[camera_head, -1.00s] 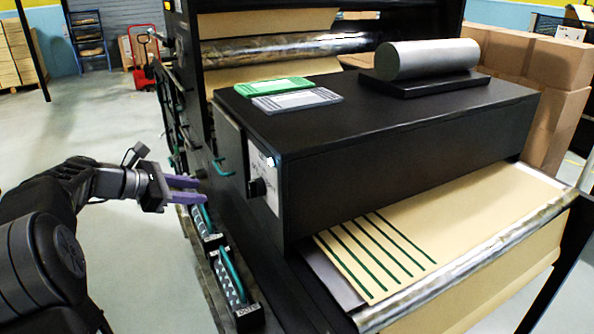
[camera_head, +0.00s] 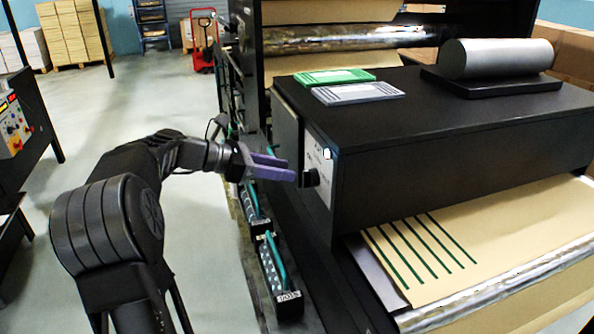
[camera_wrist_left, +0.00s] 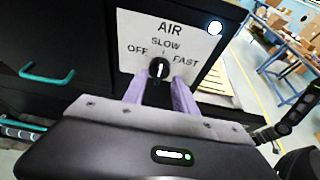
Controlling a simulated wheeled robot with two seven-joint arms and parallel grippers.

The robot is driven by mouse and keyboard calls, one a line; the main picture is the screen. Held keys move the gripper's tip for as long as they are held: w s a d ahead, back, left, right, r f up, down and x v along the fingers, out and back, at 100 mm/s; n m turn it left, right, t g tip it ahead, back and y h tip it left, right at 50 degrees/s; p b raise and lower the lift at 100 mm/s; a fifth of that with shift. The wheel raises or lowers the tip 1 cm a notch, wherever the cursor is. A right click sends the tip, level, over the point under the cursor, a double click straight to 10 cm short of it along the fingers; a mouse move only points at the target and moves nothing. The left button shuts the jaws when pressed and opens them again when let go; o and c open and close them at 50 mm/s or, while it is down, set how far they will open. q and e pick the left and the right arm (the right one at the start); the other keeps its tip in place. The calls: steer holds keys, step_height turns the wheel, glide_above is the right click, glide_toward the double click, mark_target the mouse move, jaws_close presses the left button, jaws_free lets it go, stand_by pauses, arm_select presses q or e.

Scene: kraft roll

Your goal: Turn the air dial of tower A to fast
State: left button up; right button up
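The air dial (camera_wrist_left: 158,70) is a black knob on a white plate (camera_wrist_left: 190,38) marked AIR, OFF, SLOW and FAST. Its white line stands near upright, toward SLOW. In the head view the dial (camera_head: 311,178) sits on the near end of the black tower housing (camera_head: 450,150). My left gripper (camera_head: 290,168) has two purple fingers, spread apart and pointing at the dial. In the left wrist view its fingers (camera_wrist_left: 160,92) lie on either side just below the dial, with a gap between them. I cannot tell whether they touch it. My right gripper is not in view.
A green pad (camera_head: 333,76) and a grey pad (camera_head: 357,93) lie on the housing, with a grey roller (camera_head: 498,58) further right. Green-handled units (camera_head: 279,275) line the machine's side below my left gripper. Open floor (camera_head: 120,110) lies to the left.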

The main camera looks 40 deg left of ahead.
mark_target(303, 174)
arm_select(q)
steer(key=x, duration=0.4)
steer(key=shift+w+d+f+p, duration=0.1)
steer(key=shift+w+p, duration=0.1)
steer(key=shift+p, duration=0.2)
steer(key=shift+c, duration=0.4)
jaws_close()
